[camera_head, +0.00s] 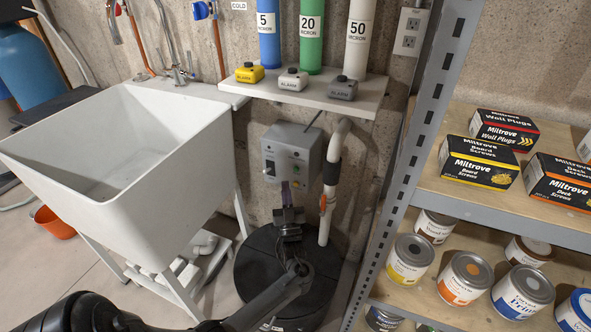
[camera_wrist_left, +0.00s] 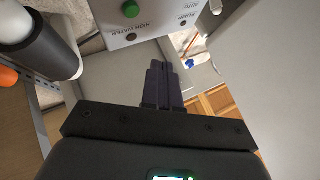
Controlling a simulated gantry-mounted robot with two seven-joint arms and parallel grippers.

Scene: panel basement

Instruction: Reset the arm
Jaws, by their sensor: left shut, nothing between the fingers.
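My left arm comes in from the bottom of the head view, and its gripper (camera_head: 287,190) points up in front of the lower part of a grey control box (camera_head: 291,146). The fingers are together and empty. In the left wrist view the shut fingertips (camera_wrist_left: 158,66) lie just below the box's lower edge in the picture. The box face (camera_wrist_left: 155,14) shows there with a green button (camera_wrist_left: 130,9) and the words HIGH WATER and PUMP. I cannot tell whether the fingers touch the box. My right gripper is not in view.
A white sink (camera_head: 150,190) stands left of the arm. A metal shelving post (camera_head: 412,160) and shelves with boxes and cans are on the right. Above, a small shelf (camera_head: 320,102) holds several alarm units. A white pipe (camera_head: 329,190) runs beside the gripper into a black round lid (camera_head: 255,262).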

